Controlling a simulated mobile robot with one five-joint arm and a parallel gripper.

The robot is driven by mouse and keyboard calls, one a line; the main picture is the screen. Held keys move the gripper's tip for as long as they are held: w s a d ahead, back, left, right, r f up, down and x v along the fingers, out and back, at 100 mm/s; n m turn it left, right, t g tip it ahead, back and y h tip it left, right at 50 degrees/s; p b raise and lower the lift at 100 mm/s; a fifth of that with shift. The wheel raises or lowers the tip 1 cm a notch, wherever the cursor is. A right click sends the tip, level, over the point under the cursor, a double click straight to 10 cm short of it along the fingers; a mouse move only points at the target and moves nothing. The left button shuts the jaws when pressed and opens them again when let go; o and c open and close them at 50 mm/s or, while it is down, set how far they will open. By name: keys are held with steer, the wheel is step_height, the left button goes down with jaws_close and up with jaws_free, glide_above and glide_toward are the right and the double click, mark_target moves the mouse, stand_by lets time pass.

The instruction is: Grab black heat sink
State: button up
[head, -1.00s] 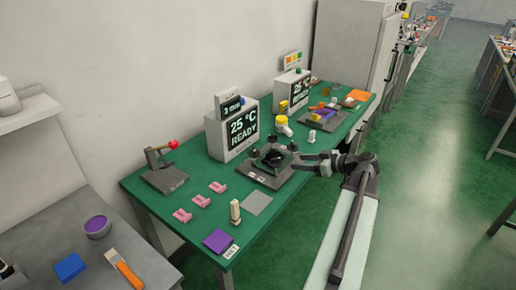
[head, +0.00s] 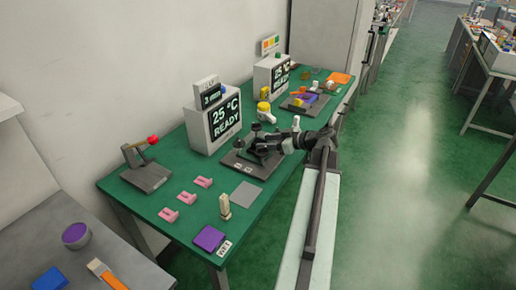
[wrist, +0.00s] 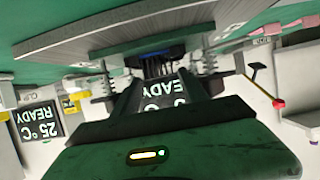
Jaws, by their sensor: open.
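The black heat sink (wrist: 157,64) shows as dark fins in the upside-down wrist view, seated in the grey plate fixture (wrist: 110,38). In the head view the same fixture (head: 236,161) lies on the green table, with dark clamp posts around its middle. My gripper (head: 262,149) reaches in from the right over the fixture and hides much of the heat sink. In the wrist view my gripper (wrist: 162,80) is open, with its fingers pointing at the heat sink. I cannot tell whether they touch it.
A white box (head: 213,125) reading 25 °C READY stands behind the fixture. A grey lever fixture with a red knob (head: 152,139) and several pink clips (head: 186,197) are to the left. A grey square (head: 246,194) lies in front. The aisle at right is clear.

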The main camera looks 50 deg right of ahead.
steer(key=shift+b+x, duration=0.35)
steer(key=shift+x, duration=0.85)
jaws_close()
steer(key=shift+r+p, duration=0.55)
steer(key=shift+p, duration=0.1)
step_height(320, 180, up, 3)
steer(key=p, duration=0.3)
steer(key=shift+s+r, duration=0.1)
steer(key=shift+r, duration=0.1)
steer(key=s+d, duration=0.3)
steer(key=s, duration=1.2)
steer(key=shift+s+d+r+p, duration=0.2)
steer(key=shift+s+d+p, duration=0.15)
steer(key=shift+p, duration=0.1)
